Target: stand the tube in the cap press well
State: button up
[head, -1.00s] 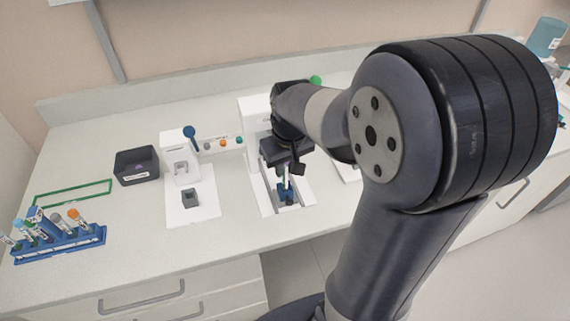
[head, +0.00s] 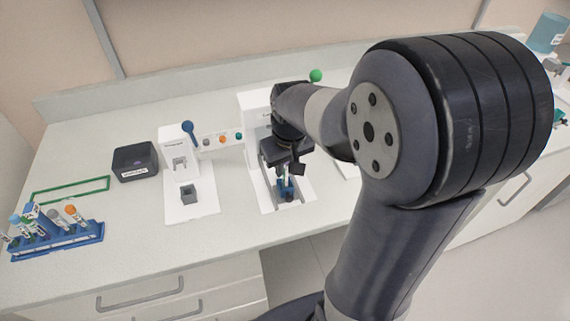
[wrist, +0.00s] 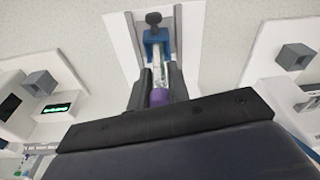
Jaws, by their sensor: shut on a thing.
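My gripper (wrist: 160,85) is shut on a tube (wrist: 160,66) with a purple cap (wrist: 159,97). The tube's far end meets a blue clamp-like block (wrist: 155,47) with a dark knob; I cannot tell how deep it sits. In the head view the tube (head: 286,181) shows under the gripper (head: 287,171), over the blue block (head: 286,194) on the middle white device's rail. A grey square well (head: 188,194) stands before the left white device with a blue-knobbed lever. Another grey well (wrist: 40,83) stands by a device with a green display. I cannot tell which is the cap press well.
A blue rack (head: 60,243) with several tubes stands at the far left. A green frame (head: 72,190) and a dark box (head: 134,162) lie between it and the left device (head: 172,150). My arm hides much of the counter's right side.

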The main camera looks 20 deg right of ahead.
jog(key=o, duration=0.9)
jog(key=shift+r, duration=0.1)
notch_tip(320, 180, up, 10)
jog(key=s, duration=0.1)
jog(key=shift+s+d+r, duration=0.15)
jog(key=shift+s+r, duration=0.1)
jog(key=shift+s, duration=0.1)
jog(key=shift+f, duration=0.1)
dwell(0.5)
jog(key=f, duration=0.3)
jog(key=w+f, duration=0.1)
jog(key=f, duration=0.6)
jog(key=shift+w+f, duration=0.3)
jog(key=shift+r, duration=0.3)
